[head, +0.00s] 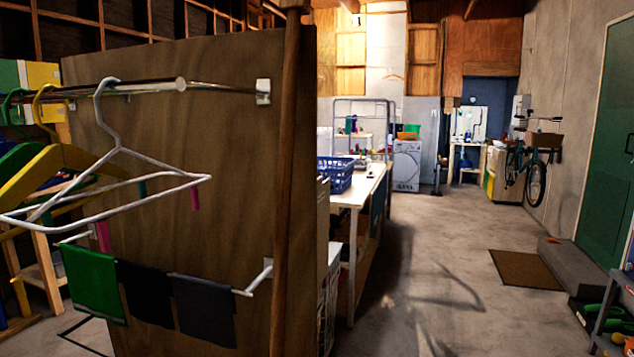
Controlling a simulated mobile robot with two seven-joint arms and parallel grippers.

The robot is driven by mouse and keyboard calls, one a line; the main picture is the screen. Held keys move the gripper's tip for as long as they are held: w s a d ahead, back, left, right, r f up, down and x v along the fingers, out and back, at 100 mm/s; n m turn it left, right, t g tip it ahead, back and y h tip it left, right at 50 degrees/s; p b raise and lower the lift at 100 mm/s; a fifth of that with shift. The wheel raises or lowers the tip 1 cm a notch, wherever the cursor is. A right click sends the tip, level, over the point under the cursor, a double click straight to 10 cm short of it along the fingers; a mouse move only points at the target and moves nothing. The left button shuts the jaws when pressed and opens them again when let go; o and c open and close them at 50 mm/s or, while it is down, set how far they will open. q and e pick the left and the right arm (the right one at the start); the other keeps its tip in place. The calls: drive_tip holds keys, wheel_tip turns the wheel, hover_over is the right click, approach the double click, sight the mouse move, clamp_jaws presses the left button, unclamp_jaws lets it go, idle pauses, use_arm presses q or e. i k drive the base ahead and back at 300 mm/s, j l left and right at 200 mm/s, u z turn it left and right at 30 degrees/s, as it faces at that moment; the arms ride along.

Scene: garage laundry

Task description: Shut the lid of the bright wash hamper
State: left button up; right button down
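No hamper lid can be made out clearly. A white slatted container (328,305) stands on the floor beyond the edge of the wooden partition, by the near end of the workbench. The partition hides most of it, and I cannot tell whether it is the bright wash hamper or whether it has a lid. Neither of my grippers is in view.
A wooden partition (215,170) with a rail of hangers (120,150) and hung cloths (95,285) blocks the left. A workbench (350,190) holds a blue basket (336,174). Clear floor (430,270) runs toward a washing machine (407,168). A doormat (524,269) lies right.

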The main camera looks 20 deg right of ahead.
sight(323, 188)
drive_tip(key=l+u, duration=0.4)
drive_tip(key=l, duration=0.35)
drive_tip(key=l+u, duration=0.4)
drive_tip(key=l, duration=0.35)
drive_tip(key=l+u, duration=0.45)
drive_tip(key=l, duration=0.3)
drive_tip(key=l+u, duration=0.55)
drive_tip(key=l, duration=0.15)
drive_tip(key=l+u, duration=0.2)
drive_tip(key=l, duration=0.55)
drive_tip(key=l+z, duration=0.15)
drive_tip(key=z, duration=0.2)
drive_tip(key=l+z, duration=0.1)
drive_tip(key=z, duration=0.25)
drive_tip(key=l+z, duration=0.15)
drive_tip(key=z, duration=0.2)
drive_tip(key=i+z, duration=0.1)
drive_tip(key=z, duration=2.55)
